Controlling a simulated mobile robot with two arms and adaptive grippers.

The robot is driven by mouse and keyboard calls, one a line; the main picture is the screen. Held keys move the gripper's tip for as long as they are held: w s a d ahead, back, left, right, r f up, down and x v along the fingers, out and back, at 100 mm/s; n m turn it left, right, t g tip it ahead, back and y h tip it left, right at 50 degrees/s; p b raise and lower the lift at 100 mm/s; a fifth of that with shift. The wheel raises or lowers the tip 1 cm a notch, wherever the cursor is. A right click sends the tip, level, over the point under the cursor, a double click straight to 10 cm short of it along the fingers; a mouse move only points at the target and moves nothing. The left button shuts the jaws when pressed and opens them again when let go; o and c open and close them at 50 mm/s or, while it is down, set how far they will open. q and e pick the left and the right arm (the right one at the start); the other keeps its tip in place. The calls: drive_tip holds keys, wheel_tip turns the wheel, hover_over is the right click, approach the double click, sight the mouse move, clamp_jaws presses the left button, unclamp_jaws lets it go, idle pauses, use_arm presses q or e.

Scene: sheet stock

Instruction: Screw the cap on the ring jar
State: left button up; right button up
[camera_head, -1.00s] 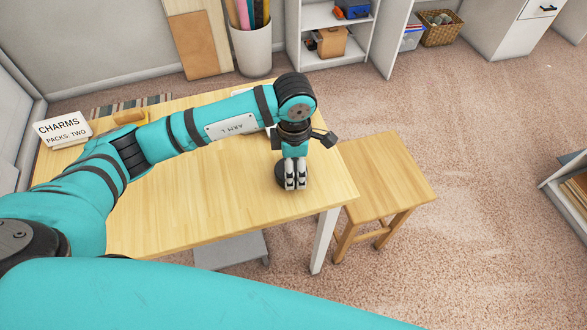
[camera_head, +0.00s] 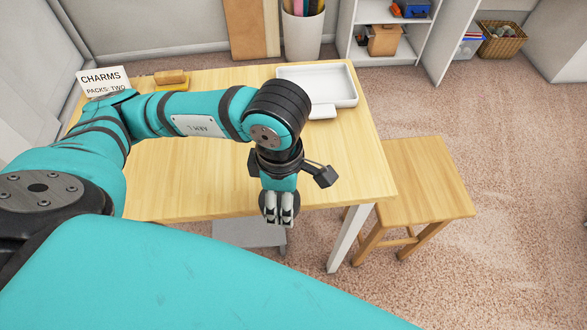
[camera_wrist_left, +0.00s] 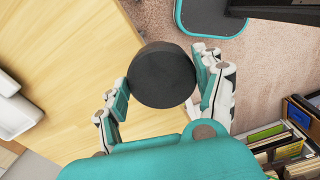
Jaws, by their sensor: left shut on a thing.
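My left gripper (camera_head: 279,216) is shut on a dark round cap (camera_wrist_left: 162,75), which fills the space between the fingertips in the left wrist view (camera_wrist_left: 160,88). In the head view the gripper hangs fingers down at the table's front edge, and the cap is mostly hidden behind the fingers. I cannot make out the ring jar in either view, and cannot tell whether anything is under the cap. My right gripper is out of view.
The wooden table (camera_head: 190,180) has a white tray (camera_head: 346,88) at its back right, partly behind my arm. A "CHARMS PACKS: TWO" sign (camera_head: 103,82) and a wooden-handled item (camera_head: 171,77) stand at the back left. A wooden stool (camera_head: 425,180) is at the right.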

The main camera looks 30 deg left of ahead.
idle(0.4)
use_arm(q)
drive_tip(key=m, duration=0.2)
drive_tip(key=w+m, duration=0.1)
drive_tip(key=shift+w+a+r+m, duration=0.1)
drive_tip(key=shift+a+m, duration=0.15)
drive_tip(key=shift+m, duration=0.05)
drive_tip(key=w+m, duration=0.1)
drive_tip(key=m, duration=0.3)
drive_tip(key=w+a+m, duration=0.1)
drive_tip(key=m, duration=0.3)
drive_tip(key=w+r+m, duration=0.1)
drive_tip(key=w+m, duration=0.1)
drive_tip(key=m, duration=0.2)
drive_tip(key=shift+a, duration=0.4)
drive_tip(key=m, duration=0.2)
drive_tip(key=w+m, duration=0.1)
drive_tip(key=m, duration=0.1)
drive_tip(key=w+a+m, duration=0.1)
drive_tip(key=m, duration=0.1)
drive_tip(key=shift+r+m, duration=0.3)
